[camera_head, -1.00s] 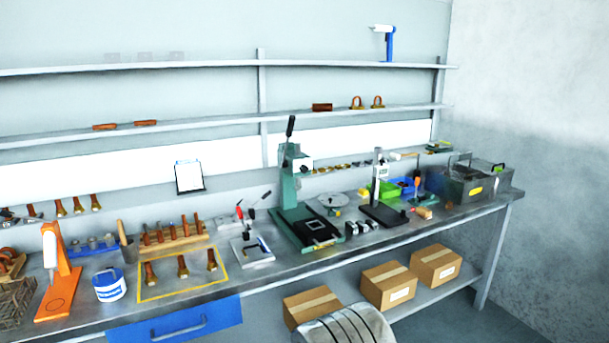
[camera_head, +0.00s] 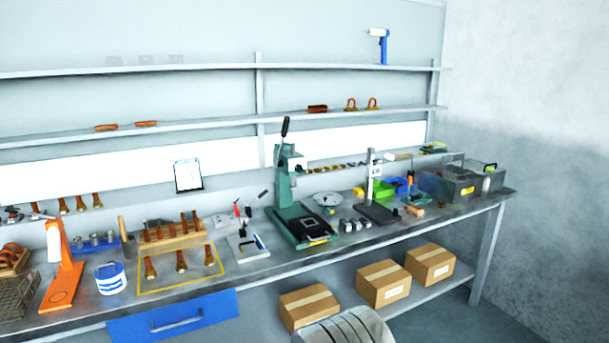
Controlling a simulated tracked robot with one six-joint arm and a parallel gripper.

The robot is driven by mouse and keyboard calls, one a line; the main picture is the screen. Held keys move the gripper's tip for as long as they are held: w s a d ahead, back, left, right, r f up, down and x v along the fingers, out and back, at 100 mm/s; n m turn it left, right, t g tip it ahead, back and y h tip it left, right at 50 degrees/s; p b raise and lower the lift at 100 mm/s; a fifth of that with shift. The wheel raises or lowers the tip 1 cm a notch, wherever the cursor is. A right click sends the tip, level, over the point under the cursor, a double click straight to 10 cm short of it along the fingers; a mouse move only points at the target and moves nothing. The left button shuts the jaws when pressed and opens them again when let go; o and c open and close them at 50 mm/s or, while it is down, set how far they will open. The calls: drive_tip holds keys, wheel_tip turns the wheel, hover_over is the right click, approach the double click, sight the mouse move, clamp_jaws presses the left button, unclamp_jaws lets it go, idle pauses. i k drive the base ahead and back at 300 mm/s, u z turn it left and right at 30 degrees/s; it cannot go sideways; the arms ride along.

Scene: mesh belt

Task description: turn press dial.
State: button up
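A green press (camera_head: 287,190) with a black lever handle stands on the workbench (camera_head: 262,262), right of the middle of the bench. It has a white panel on its upper head and a dark plate on its base. I cannot make out the dial on it at this size. A second stand with a grey column and a small display (camera_head: 376,185) stands to its right on a black base.
An orange stand (camera_head: 64,270), a white-blue tub (camera_head: 110,278) and a tool rack (camera_head: 168,232) fill the left bench. A grey metal box (camera_head: 455,183) stands at the right end. Cardboard boxes (camera_head: 308,306) lie on the lower shelf. The floor at the right is clear.

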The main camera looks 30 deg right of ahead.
sight(298, 167)
drive_tip(key=k, duration=1.15)
drive_tip(key=z, duration=0.55)
drive_tip(key=i, duration=1.75)
drive_tip(key=u, duration=0.65)
drive_tip(key=i, duration=0.5)
drive_tip(key=u, duration=0.4)
